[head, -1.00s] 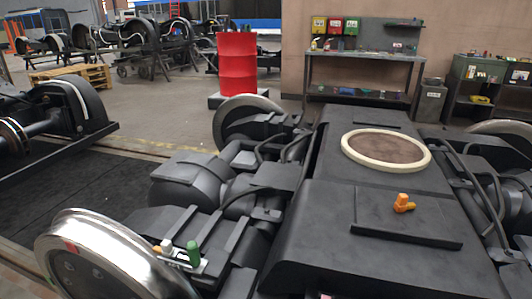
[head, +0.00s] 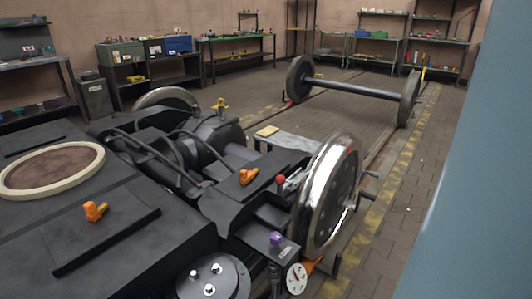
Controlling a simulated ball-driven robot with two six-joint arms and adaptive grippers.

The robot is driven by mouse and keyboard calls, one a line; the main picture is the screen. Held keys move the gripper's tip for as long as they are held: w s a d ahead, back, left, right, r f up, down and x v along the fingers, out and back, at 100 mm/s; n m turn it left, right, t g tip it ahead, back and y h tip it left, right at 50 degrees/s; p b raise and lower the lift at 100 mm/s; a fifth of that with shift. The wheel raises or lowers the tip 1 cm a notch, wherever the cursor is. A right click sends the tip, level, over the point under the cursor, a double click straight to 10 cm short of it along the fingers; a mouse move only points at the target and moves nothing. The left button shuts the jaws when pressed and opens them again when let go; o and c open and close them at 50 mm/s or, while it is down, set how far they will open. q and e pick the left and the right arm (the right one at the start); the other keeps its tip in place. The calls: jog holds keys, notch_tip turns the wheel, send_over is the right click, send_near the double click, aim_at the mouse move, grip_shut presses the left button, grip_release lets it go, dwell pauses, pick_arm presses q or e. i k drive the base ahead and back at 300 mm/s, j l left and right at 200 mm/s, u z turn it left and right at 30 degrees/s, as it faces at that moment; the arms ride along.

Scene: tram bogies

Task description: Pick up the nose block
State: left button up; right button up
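No thing here can be told for certain as the nose block. A small orange block-like piece (head: 95,211) sits on a raised dark plate on the bogie frame (head: 150,245) at the left. A second orange piece (head: 248,176) lies on the dark part near the bright wheel. A purple piece (head: 276,239) stands at the front of the bogie, and a red ball-topped piece (head: 281,180) shows beside the wheel. Neither of my grippers is in the head view.
A shiny wheel (head: 328,195) stands at the bogie's right side. A white dial (head: 296,279) is at the front. A loose wheelset (head: 350,88) stands on the track behind. A blue-grey surface (head: 470,190) blocks the far right.

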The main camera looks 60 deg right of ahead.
aim_at(245, 177)
jog(key=z, duration=1.7)
